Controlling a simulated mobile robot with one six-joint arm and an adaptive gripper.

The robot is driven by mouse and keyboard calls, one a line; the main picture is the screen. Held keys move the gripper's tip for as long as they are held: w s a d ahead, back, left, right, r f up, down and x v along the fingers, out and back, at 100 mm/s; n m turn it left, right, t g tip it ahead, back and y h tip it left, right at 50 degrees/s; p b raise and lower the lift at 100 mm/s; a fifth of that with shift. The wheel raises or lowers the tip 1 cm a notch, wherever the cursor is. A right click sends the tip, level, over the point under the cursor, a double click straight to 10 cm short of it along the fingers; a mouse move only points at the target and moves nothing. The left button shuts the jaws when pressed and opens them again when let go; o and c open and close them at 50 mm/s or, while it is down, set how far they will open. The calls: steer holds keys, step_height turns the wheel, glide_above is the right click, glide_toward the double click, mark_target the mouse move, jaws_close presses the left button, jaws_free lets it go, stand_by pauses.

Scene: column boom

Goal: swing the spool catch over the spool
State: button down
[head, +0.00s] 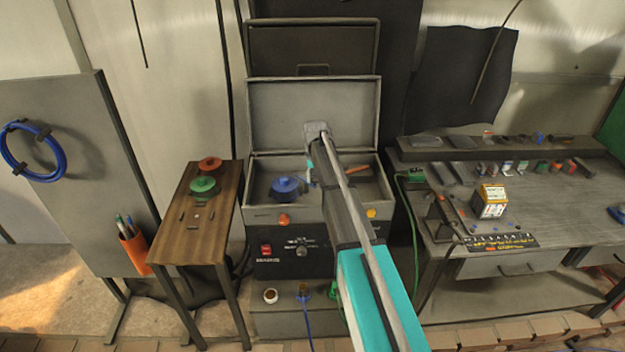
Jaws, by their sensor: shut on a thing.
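A blue spool (286,188) sits in the left part of the open grey machine's compartment (262,162). My arm reaches in from the lower right, and my gripper (310,175) is at the right side of the blue spool. The gripper is mostly hidden behind my arm's own links, with only a small teal part showing. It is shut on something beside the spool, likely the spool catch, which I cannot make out. I cannot tell the catch's angle to the spool. An orange-red piece (357,170) lies in the compartment to the right of my arm.
The machine's lid (290,112) stands raised behind the compartment. A wooden side table (205,240) at left carries a green spool (203,186) and a red spool (210,163). A cluttered workbench (540,200) stands at right. A green cable (413,240) hangs between machine and bench.

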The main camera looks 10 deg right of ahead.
steer(key=n, duration=0.1)
steer(key=w+n, duration=0.1)
steer(key=n, duration=0.1)
steer(key=d+n, duration=0.1)
steer(key=shift+w+d+n, duration=0.1)
steer(key=shift+w+n, duration=0.2)
steer(key=shift+n, duration=0.1)
steer(key=shift+w+d+n, duration=0.15)
steer(key=shift+w+n, duration=0.25)
steer(key=shift+n, duration=0.7)
steer(key=shift+w+d+n, duration=0.15)
steer(key=shift+w+n, duration=0.2)
steer(key=shift+n, duration=0.75)
steer(key=shift+c, duration=1.7)
jaws_free()
steer(key=shift+s, duration=0.15)
